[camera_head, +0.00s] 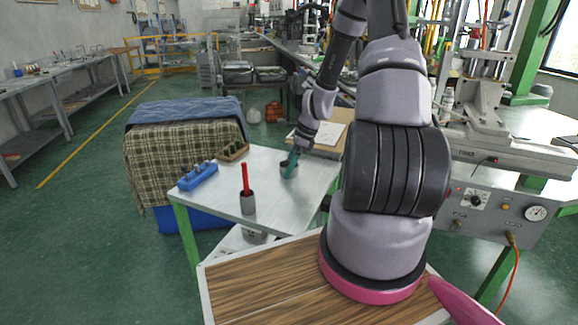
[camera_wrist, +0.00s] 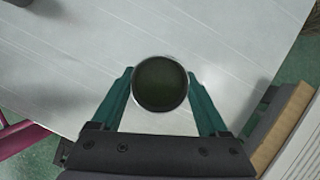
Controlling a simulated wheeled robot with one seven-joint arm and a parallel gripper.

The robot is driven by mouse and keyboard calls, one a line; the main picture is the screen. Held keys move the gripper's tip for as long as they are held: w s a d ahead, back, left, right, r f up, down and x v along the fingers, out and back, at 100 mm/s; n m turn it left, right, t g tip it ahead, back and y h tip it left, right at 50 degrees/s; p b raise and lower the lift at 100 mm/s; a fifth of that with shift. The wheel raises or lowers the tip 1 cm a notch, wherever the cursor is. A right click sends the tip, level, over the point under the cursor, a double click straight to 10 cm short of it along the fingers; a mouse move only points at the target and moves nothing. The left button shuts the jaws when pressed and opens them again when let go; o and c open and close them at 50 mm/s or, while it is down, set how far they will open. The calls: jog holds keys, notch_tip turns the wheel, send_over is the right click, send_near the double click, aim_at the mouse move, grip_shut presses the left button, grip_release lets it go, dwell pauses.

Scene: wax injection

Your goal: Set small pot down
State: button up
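The small pot (camera_head: 287,172) is a dark grey round cup at the right part of the light metal table (camera_head: 225,198). My gripper (camera_head: 292,158) reaches down to it from above, with teal fingers. In the wrist view the pot (camera_wrist: 160,88) shows as a dark round opening with a thin light rim. The fingers of my gripper (camera_wrist: 160,76) lie against its left and right sides, shut on it. The pot looks upright and is at or very near the tabletop; its base is hidden, so contact is not clear.
A grey cup with a red handle (camera_head: 248,203) stands near the front of the table. A blue block holder (camera_head: 198,177) and a brown holder (camera_head: 233,151) stand at its left and back. A cardboard-coloured box (camera_head: 335,143) with papers adjoins at right. Tabletop around the pot is clear.

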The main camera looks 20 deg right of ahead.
jog(key=shift+o, duration=1)
jog(key=shift+r, duration=0.1)
jog(key=v, duration=1.2)
jog(key=s+a+r+n+t+h, duration=0.1)
jog(key=s+a+r+n, duration=0.15)
jog(key=r, duration=0.35)
jog(key=s+a+r+n, duration=0.2)
jog(key=r+n, duration=0.2)
jog(key=r, duration=0.1)
jog(key=s+a+r+n+t+h, duration=0.1)
jog(key=s+a+r+n, duration=0.15)
jog(key=r, duration=0.35)
jog(key=s+a+r+n+t, duration=0.3)
jog(key=s+a+r+n, duration=0.2)
jog(key=s+r+n, duration=0.4)
jog(key=shift+s+r+n, duration=0.4)
jog(key=shift+s+r, duration=0.55)
jog(key=shift+s, duration=1.05)
jog(key=shift+a, duration=0.15)
